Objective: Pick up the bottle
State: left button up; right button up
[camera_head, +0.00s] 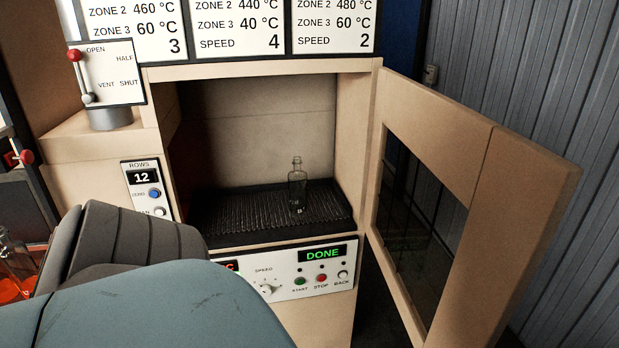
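A clear glass bottle (297,188) stands upright inside the open oven chamber, on a dark ribbed conveyor bed (240,214), right of the bed's middle. No gripper touches it in this view. A grey and blue-green arm part of mine fills the lower left and hides part of the oven's front panel. Neither of my grippers is in view.
The oven door (450,150) with its dark window stands open to the right. The control panel (313,272) below the chamber reads DONE. A red-knobbed lever (78,70) is at upper left. Another glass vessel (14,262) stands at the left edge over an orange surface.

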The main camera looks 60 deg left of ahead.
aim_at(297, 178)
jog(key=u, duration=2.05)
